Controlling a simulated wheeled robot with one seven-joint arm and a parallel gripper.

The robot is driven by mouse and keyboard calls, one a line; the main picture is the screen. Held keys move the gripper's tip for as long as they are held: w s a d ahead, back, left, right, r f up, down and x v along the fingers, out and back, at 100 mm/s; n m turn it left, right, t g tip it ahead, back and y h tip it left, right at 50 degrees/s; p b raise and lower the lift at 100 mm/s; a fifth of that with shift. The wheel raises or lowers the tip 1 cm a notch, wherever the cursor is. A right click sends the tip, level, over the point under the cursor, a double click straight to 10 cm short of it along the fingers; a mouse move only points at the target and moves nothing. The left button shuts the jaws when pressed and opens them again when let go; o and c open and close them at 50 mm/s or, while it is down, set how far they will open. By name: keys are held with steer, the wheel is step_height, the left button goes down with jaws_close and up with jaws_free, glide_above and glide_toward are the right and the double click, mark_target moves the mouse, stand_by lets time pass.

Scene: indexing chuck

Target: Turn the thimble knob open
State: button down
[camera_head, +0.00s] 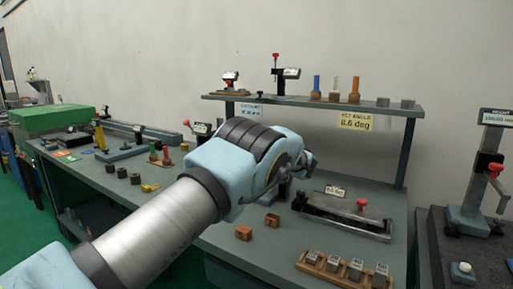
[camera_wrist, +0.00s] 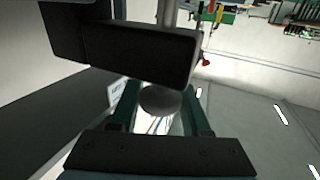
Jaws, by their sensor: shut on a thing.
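The thimble knob (camera_wrist: 160,101) is a grey rounded piece in the middle of the wrist view, just below a dark box-shaped housing (camera_wrist: 140,50). My gripper (camera_wrist: 158,94) is shut on the knob, with one dark green finger on each side of it. The housing hides the upper side of the knob and what it joins. In the head view my arm reaches in from the lower left to the bench and hides both the knob and the fingertips.
A shelf (camera_head: 390,108) with gauges and small blocks runs along the back of the bench. A plate with a red knob (camera_head: 362,203), a wooden tray of blocks (camera_head: 308,257) and two brown blocks (camera_head: 272,220) lie right of my arm. A gauge stand (camera_head: 484,185) stands far right.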

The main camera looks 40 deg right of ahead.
steer(key=shift+c, duration=1.9)
jaws_free()
steer(key=shift+r, duration=0.1)
steer(key=shift+s, duration=0.1)
steer(key=s+a+b, duration=0.1)
steer(key=s+b, duration=0.2)
steer(key=s, duration=0.7)
steer(key=shift+s+a+b, duration=0.2)
steer(key=shift+s+b, duration=0.05)
steer(key=shift+b, duration=0.05)
